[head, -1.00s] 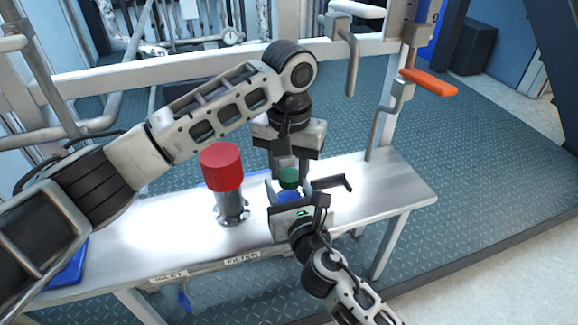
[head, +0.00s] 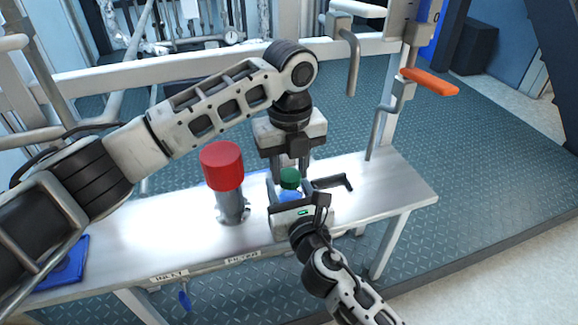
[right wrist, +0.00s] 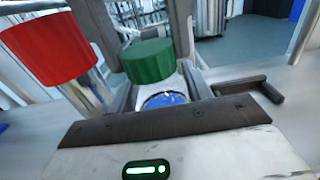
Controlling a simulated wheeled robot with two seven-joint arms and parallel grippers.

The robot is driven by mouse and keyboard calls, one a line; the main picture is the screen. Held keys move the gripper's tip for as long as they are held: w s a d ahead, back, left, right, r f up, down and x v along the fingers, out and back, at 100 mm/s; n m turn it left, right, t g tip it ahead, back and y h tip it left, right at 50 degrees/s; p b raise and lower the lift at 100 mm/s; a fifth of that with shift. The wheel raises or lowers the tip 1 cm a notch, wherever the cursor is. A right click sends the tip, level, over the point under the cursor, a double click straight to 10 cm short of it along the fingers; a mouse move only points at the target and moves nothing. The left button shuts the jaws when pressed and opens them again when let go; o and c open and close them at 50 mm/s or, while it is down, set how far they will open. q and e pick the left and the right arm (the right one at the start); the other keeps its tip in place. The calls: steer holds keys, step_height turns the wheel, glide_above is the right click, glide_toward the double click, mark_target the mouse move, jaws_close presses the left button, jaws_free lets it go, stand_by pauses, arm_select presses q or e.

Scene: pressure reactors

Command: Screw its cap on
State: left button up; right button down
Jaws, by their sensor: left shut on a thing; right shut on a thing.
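The green cap (head: 290,178) is between the downward fingers of my left gripper (head: 290,170), which is shut on it from above. Directly below is a small container showing blue (head: 289,195). My right gripper (head: 296,203) is shut on this container and comes from the front right. The right wrist view shows the green cap (right wrist: 148,62) over the pale top of the container, with a blue part (right wrist: 164,99) between my right fingers. Whether the cap's thread is engaged cannot be told. The container's lower part is hidden by my right gripper.
A red-topped metal cylinder (head: 222,167) stands on the bench (head: 140,235), close left of my grippers. A dark crank-like handle (head: 330,182) lies just right of them. A post with an orange lever (head: 430,82) rises behind. The bench's right end (head: 398,185) is clear.

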arm_select(q)
steer(key=m, duration=0.8)
steer(key=shift+d, duration=0.1)
steer(key=m, duration=0.5)
steer(key=shift+m, duration=0.3)
steer(key=o, duration=1)
steer(key=shift+c, duration=0.2)
steer(key=shift+r, duration=2.25)
steer(key=shift+c, duration=0.2)
